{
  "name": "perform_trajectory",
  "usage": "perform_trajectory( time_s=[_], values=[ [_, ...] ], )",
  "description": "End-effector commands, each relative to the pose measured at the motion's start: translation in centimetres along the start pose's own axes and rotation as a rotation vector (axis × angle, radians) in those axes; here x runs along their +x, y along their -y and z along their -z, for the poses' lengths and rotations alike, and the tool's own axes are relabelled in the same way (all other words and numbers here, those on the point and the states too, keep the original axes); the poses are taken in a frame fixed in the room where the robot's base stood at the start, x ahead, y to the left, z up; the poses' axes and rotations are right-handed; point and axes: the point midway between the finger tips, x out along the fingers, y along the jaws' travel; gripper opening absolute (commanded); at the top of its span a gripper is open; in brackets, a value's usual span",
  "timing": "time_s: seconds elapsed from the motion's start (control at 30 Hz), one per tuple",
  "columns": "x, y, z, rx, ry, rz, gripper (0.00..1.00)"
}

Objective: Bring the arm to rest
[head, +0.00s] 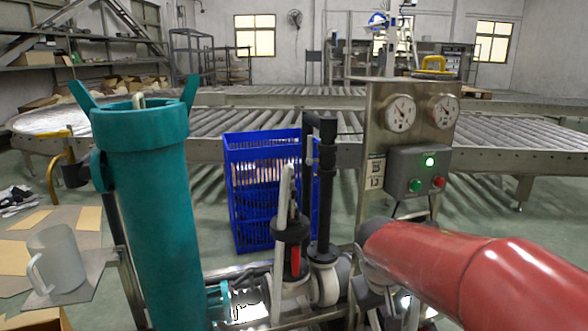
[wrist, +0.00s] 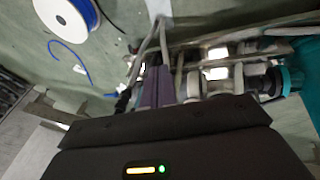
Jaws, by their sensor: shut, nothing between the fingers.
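My gripper (wrist: 152,72) shows in the wrist view, with its dark body across the bottom and its narrow fingers pointing up the picture. The fingers are together with nothing between them. Valves and pipes (wrist: 218,78) lie just to the right of the fingers in the picture. I cannot tell whether the fingers touch anything. In the head view I cannot make out the gripper.
A gauge panel (head: 380,150) with a lit green lamp stands at right. Behind are a blue crate (head: 247,190) and roller conveyors (head: 270,97). A clear jug (head: 58,262) is at far left. A cable spool (wrist: 68,14) lies on the floor.

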Motion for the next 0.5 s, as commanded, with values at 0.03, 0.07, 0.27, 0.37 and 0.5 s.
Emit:
perform_trajectory(
  time_s=[0.03,0.07,0.27,0.37,0.5],
  values=[
    [-2.3,-0.5,-1.6,0.034,-0.026,0.041,0.00],
    [-3.2,-0.5,-2.6,0.050,-0.037,0.063,0.00],
    [-8.6,0.4,-8.9,0.138,-0.132,0.177,0.00],
    [-10.2,1.1,-11.3,0.167,-0.173,0.205,0.00],
    [-11.2,2.0,-13.4,0.192,-0.210,0.222,0.00]
  ],
)
